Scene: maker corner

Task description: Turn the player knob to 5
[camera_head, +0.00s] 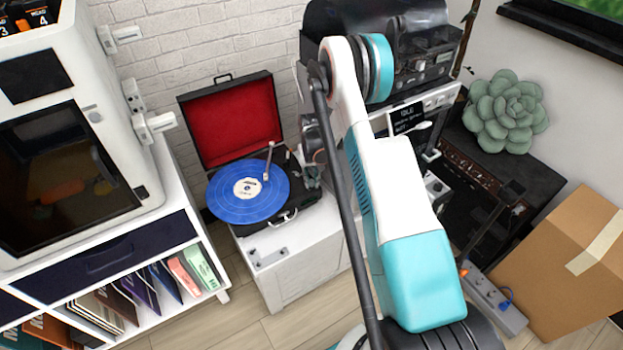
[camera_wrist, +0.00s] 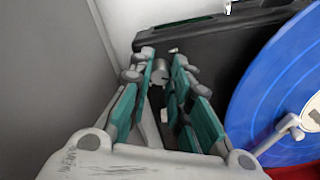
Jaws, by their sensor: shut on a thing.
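The record player (camera_head: 285,214) stands open on a white cabinet, with a red-lined lid (camera_head: 230,125) and a blue record (camera_head: 243,203). My gripper (camera_head: 311,172) is at the player's right side, partly hidden by my arm in the head view. In the wrist view my gripper (camera_wrist: 166,72) has its teal and grey fingers around a small grey knob (camera_wrist: 161,70) on the player's black body (camera_wrist: 205,45). It is shut on the player knob. The fingers hide much of the knob. Its setting and any numbers are not legible.
The blue record also shows in the wrist view (camera_wrist: 265,90), with the tonearm (camera_wrist: 290,122) near the fingers. A white cabinet (camera_head: 295,262) carries the player. A 3D printer (camera_head: 75,130) stands left; a cardboard box (camera_head: 560,260) and power strip (camera_head: 495,298) lie right.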

